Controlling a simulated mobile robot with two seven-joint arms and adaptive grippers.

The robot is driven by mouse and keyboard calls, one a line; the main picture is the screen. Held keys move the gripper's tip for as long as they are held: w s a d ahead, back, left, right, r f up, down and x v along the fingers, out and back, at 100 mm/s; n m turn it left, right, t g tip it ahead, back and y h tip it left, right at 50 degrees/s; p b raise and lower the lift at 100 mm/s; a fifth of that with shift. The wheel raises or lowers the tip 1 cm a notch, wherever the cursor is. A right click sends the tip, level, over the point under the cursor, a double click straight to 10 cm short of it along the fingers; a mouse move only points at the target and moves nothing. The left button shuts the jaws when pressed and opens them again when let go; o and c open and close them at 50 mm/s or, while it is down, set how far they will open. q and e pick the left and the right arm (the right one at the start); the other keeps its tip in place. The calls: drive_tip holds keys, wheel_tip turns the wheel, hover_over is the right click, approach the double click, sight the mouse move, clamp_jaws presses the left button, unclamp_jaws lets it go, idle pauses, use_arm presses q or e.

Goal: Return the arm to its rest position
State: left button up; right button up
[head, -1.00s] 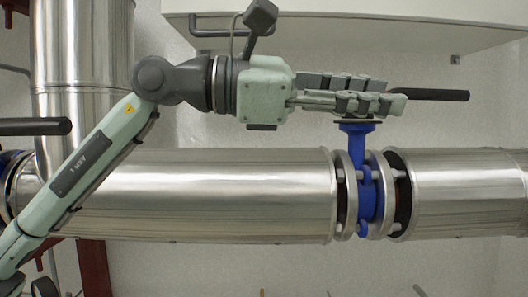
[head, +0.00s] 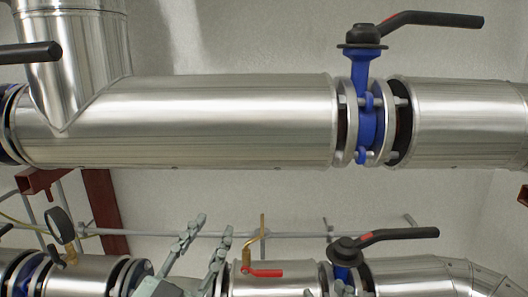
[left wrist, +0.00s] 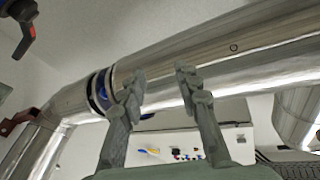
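My left gripper (head: 206,232) is low in the head view, left of centre, below the large pipe. Its two grey fingers are spread apart with nothing between them. They also show spread in the left wrist view (left wrist: 160,85), with a pipe behind them. The blue valve (head: 366,120) sits in the large pipe at right of centre. Its black lever (head: 430,19) points right and slightly up, clear of my gripper. My right gripper is in neither view.
The large silver pipe (head: 220,120) crosses above my gripper. Below are a gauge (head: 61,226), a small valve with a red handle (head: 262,272) close right of my gripper, and a lower black lever (head: 398,236). Another black lever (head: 30,54) is at upper left.

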use_arm(q)
drive_tip(key=s+a+f+n+g+y+p, duration=0.2)
drive_tip(key=s+a+f+g, duration=0.15)
drive_tip(key=f, duration=0.75)
drive_tip(key=s+a+f+n+g+y+p, duration=0.25)
drive_tip(key=f+g, duration=0.25)
drive_tip(key=f, duration=0.5)
use_arm(e)
drive_tip(key=d+f+g+h, duration=0.3)
drive_tip(key=d+f+g, duration=0.2)
drive_tip(key=f, duration=0.7)
drive_tip(key=s+d+f+m+g+h+p, duration=0.2)
drive_tip(key=s+d+f+g+p, duration=0.3)
drive_tip(key=s+d+f+g, duration=0.3)
drive_tip(key=s+d+f+h, duration=0.1)
drive_tip(key=s+d+f, duration=0.2)
drive_tip(key=s+f, duration=0.1)
drive_tip(key=shift+s+d+f, duration=0.15)
drive_tip(key=shift+s+f, duration=0.05)
drive_tip(key=shift+f, duration=0.65)
use_arm(q)
drive_tip(key=s+a+f+n+g+y, duration=0.1)
drive_tip(key=s+a+f+g+y, duration=0.2)
drive_tip(key=s+a+f+g, duration=0.5)
drive_tip(key=s+a+f, duration=0.3)
drive_tip(key=a+f, duration=0.1)
drive_tip(key=f, duration=0.2)
use_arm(e)
drive_tip(key=shift+c, duration=0.4)
drive_tip(key=shift+c, duration=0.3)
